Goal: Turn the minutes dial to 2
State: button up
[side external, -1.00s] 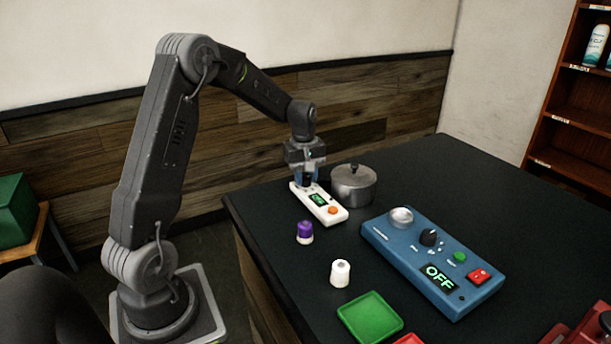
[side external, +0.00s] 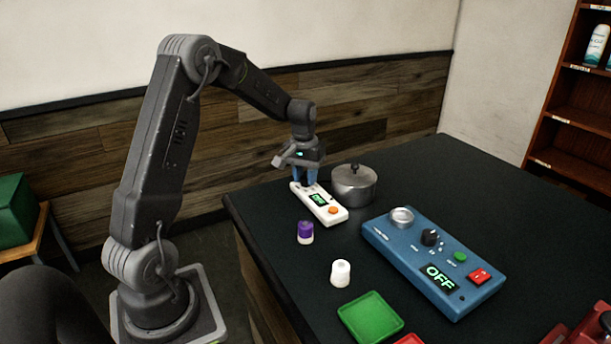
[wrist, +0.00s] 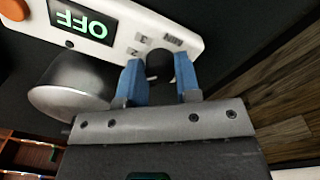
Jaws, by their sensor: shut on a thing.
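The white timer box (side external: 318,205) lies on the black table with a green lit OFF display (side external: 317,198) and an orange button (side external: 332,210). Its black minutes dial (wrist: 159,63) sits at the box's far-left end in the side external view, where my gripper hides it. In the wrist view printed marks, among them what looks like MIN, a 2 and a 3, surround the dial. My gripper (wrist: 158,72) points down, with one blue finger on each side of the dial, shut on it. It also shows in the side external view (side external: 306,183). The dial's pointer is not clear.
A metal pot (side external: 354,186) stands close beside the box. A purple-and-white cap (side external: 305,232), a white cap (side external: 340,273) and a green tray (side external: 369,317) are in front. A blue control unit (side external: 432,262) with a dial and an OFF display lies to the right.

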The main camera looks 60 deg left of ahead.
aim_at(304, 176)
jog(key=m, duration=0.3)
jog(key=shift+a+m, duration=0.1)
jog(key=shift+m, duration=2)
jog(key=o, duration=0.9)
jog(key=r, duration=1.4)
jog(key=shift+a, duration=0.25)
